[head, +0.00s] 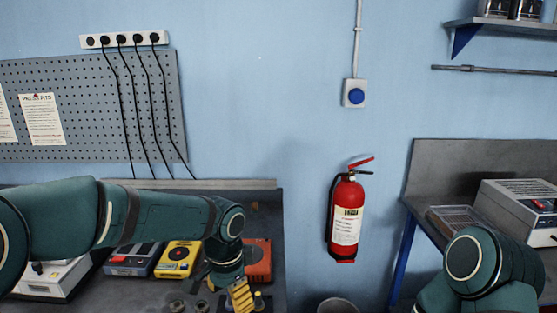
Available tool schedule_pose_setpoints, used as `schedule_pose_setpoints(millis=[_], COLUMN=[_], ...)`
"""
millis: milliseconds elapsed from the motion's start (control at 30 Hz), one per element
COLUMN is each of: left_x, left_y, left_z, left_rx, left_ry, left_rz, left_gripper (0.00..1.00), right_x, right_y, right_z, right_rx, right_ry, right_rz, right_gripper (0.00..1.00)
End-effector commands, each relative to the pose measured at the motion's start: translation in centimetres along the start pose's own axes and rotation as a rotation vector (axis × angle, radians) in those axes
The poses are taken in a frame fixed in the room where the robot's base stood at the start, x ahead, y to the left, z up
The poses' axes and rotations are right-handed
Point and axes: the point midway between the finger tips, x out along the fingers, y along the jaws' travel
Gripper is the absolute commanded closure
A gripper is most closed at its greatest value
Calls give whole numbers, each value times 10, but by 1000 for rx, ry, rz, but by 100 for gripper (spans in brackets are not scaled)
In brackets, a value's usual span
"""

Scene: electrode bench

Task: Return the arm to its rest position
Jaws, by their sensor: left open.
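My left arm (150,220) reaches in from the left over the dark bench (265,205), bent down at the wrist. My left gripper (236,292) points down over the front of the bench and is open. A yellow ribbed piece shows at the gripper; I cannot tell whether it is part of the gripper or a thing behind it. My right arm (485,265) shows only as a bent link at the lower right; its gripper is out of view.
A yellow meter (178,259), a blue-grey meter (130,260), an orange device (258,262) and a white device (48,278) stand on the bench. A fire extinguisher (346,215) hangs on the wall. A side bench holds a grey box (515,212).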

Motion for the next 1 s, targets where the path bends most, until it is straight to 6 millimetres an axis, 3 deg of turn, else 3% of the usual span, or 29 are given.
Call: schedule_pose_setpoints(millis=[333,600,800,1000], left_x=[132,238,279,290], left_y=[38,81,100,105], left_z=[5,48,88,105], left_rx=[-215,-592,-833,-924], left_ry=[119,212,244,256], left_rz=[203,323,311,287], left_gripper=[33,33,33,33], right_x=[0,0,0,0], right_y=[0,0,0,0], right_z=[0,0,0,0], right_rx=[0,0,0,0], right_ry=[1,0,0,0], right_rz=[0,0,0,0], right_gripper=[53,53,53,53])
